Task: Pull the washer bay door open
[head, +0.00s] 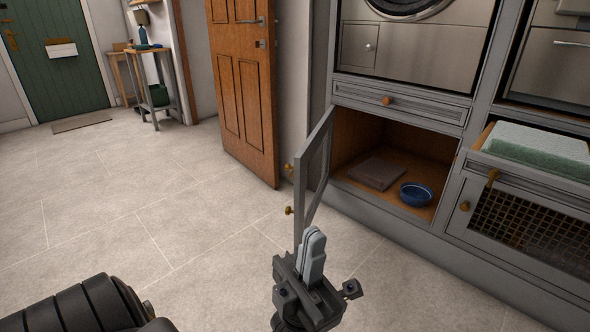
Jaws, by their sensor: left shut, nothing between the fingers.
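The washer bay door (302,185), a narrow grey framed door, stands swung well open at the left side of the low bay under the washer. Its small brass knob (289,211) faces left. The bay (372,130) behind it is open to view, with a wooden inside. My left gripper (315,234) is shut and empty, pointing up in front of the door's lower end and overlapping it in the picture. I cannot tell whether they touch. My right gripper is not in view.
A folded grey mat (376,173) and a blue bowl (416,194) lie in the bay. A drawer with green towels (535,152) juts out at right above a mesh-front door (525,229). A wooden door (241,90) stands open behind. The tiled floor (130,215) at left is clear.

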